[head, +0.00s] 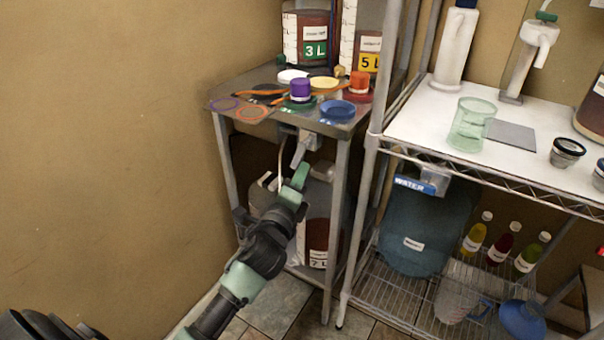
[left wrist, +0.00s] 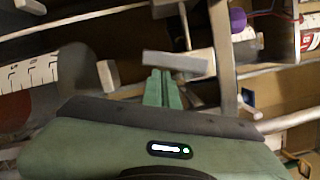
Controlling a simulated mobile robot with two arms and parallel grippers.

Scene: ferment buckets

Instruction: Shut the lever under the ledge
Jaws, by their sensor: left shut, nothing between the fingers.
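A grey lever (head: 303,146) hangs below the front ledge (head: 290,122) of the small metal table in the head view. In the left wrist view a pale grey bar (left wrist: 175,63), which looks like the lever, lies crosswise just beyond my fingertips. My left gripper (head: 300,174) has green fingers and is shut and empty, just below the lever. It also shows in the left wrist view (left wrist: 162,78), with its fingers together. I cannot tell whether the tips touch the lever. My right gripper is not in view.
A container marked 7 L (head: 318,238) stands below the table, behind my left arm. Colored lids and caps, such as a blue lid (head: 337,109), lie on the tabletop. A wire shelf with a WATER tank (head: 411,235) stands to the right. The left wall is bare.

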